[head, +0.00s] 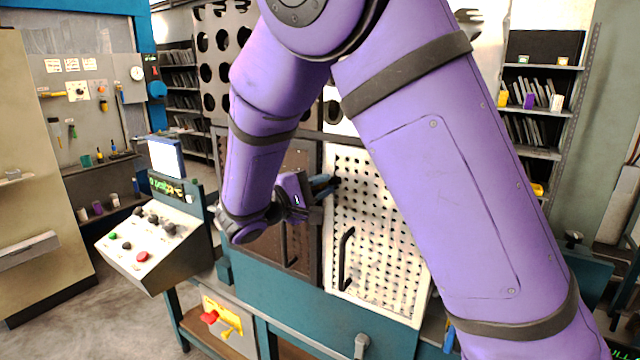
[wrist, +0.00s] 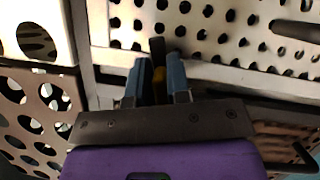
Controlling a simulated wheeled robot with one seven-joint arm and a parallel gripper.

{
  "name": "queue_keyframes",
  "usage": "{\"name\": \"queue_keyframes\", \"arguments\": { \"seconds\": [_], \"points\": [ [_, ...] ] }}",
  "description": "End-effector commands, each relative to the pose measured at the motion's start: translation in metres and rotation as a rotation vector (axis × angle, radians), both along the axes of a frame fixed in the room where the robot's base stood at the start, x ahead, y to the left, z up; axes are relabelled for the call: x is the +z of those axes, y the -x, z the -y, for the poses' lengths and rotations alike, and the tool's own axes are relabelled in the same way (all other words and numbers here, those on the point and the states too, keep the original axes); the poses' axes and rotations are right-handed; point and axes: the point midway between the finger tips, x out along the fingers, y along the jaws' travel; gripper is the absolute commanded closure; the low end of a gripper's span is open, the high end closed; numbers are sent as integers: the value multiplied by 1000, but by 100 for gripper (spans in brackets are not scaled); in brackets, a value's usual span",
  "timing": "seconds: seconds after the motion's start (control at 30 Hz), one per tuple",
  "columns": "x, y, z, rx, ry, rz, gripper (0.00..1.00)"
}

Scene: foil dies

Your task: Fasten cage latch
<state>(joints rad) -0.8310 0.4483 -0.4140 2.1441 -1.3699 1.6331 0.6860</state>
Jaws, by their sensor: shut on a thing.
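The cage has a white perforated door (head: 385,245) with a black bar handle (head: 346,258), and a brown door (head: 268,240) to its left. Both doors look closed, edge to edge. My gripper (head: 325,185) is at the upper part of the seam between them. In the wrist view my gripper (wrist: 158,72) has its two blue fingers closed on a narrow dark latch piece with some yellow (wrist: 158,58), close to the metal frame edge. The head view mostly hides the latch behind my wrist. I cannot tell whether the latch is engaged.
A control console (head: 150,245) with buttons and a small screen stands left. Shelves (head: 540,100) stand at back right. Perforated panels rise above the doors, close to my arm.

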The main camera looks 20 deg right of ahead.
Motion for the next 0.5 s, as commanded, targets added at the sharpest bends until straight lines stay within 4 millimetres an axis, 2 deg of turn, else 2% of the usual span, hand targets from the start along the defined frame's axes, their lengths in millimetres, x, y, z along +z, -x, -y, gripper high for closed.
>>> {"name": "queue_keyframes", "arguments": {
  "seconds": [0.5],
  "points": [
    [-7,1,0,1,-168,227,100]
  ]
}}
